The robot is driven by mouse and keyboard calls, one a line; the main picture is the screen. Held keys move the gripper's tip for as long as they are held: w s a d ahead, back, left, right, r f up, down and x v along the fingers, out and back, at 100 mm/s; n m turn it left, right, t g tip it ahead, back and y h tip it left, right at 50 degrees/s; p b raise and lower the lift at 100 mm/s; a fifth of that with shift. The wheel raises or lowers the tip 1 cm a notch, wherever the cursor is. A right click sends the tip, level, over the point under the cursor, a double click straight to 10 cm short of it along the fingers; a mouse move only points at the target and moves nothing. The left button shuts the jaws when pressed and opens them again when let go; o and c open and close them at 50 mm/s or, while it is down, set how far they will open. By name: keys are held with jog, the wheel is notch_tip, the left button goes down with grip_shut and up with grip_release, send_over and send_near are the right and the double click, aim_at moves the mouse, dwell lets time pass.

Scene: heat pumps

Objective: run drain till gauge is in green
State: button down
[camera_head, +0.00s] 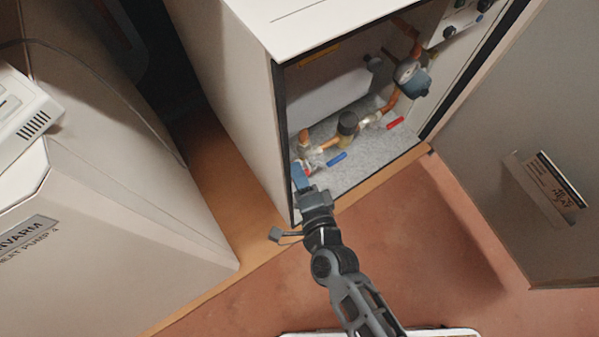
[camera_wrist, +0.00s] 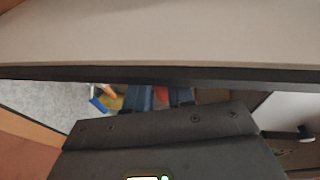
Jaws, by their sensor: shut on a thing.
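The open heat pump cabinet (camera_head: 240,90) holds copper pipes with valves. The round gauge (camera_head: 405,72) sits on the pipework at upper right; its needle and green zone are too small to read. My gripper (camera_head: 300,176) reaches into the lower left front of the cabinet. In the wrist view its blue fingers (camera_wrist: 161,97) are shut on a small red handle (camera_wrist: 162,94), mostly hidden by the fingers. A blue handle (camera_head: 337,158) lies just right of the gripper, and another red handle (camera_head: 395,123) is farther right.
The cabinet's door (camera_head: 520,170) stands open at right with a tag (camera_head: 556,180). Another heat pump (camera_head: 90,230) stands at left. The cabinet's dark front edge (camera_wrist: 200,76) crosses close above my fingers in the wrist view. The reddish floor in front is clear.

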jog(key=shift+r+m, duration=0.15)
jog(key=shift+m, duration=0.15)
dwell(0.4)
jog(key=c, duration=1.1)
grip_release()
jog(key=p+v, duration=0.1)
jog(key=v, duration=0.6)
jog(key=shift+s+d+r, duration=0.2)
jog(key=shift+s, duration=0.15)
